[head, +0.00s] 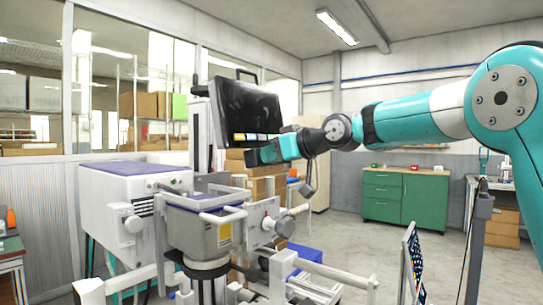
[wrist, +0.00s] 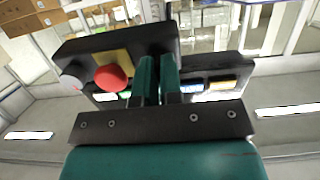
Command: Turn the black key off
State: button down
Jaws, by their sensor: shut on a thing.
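A black control panel (head: 250,108) with a screen hangs above the white machine in the head view. A black control box (wrist: 190,47) fills the upper middle of the wrist view, with a red button (wrist: 111,77) on a yellow plate and a grey knob (wrist: 74,77). My gripper (wrist: 157,72) has its two teal fingers close together against this box, right of the red button. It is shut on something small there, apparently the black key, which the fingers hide. In the head view my gripper (head: 280,149) is at the panel's lower edge.
A row of coloured buttons (wrist: 222,84) lies beside the fingers on the panel. The white machine (head: 200,225) with its handles and tubes stands below. A green cabinet (head: 405,200) stands at the back right, with open floor before it.

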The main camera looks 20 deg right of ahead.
jog(key=c, duration=1.3)
grip_release()
jog(key=b+v, duration=0.2)
jog(key=v, duration=1.5)
jog(key=shift+s+d+r+b, duration=0.1)
jog(key=shift+s+d+b, duration=0.1)
jog(key=shift+b, duration=0.15)
jog(key=s+a+f+g+h+p, duration=0.1)
jog(key=s+a+f+g+p, duration=0.1)
jog(key=s+a+f+g, duration=0.3)
jog(key=s+a+f+g+p, duration=0.1)
jog(key=s+a+f, duration=0.2)
jog(key=a+f, duration=0.4)
jog(key=s+f+g+h+p, duration=0.1)
jog(key=s+f+g, duration=0.1)
jog(key=s+f, duration=0.2)
jog(key=s+a+f+g+h, duration=0.1)
jog(key=s+f+g, duration=0.1)
jog(key=s+f, duration=0.3)
jog(key=s+a+f+g+h+p, duration=0.1)
jog(key=s+f, duration=0.3)
jog(key=s, duration=0.5)
jog(key=shift+a+f+g+h+p, duration=0.25)
jog(key=shift+f+g+h+p, duration=0.1)
jog(key=shift+g, duration=0.25)
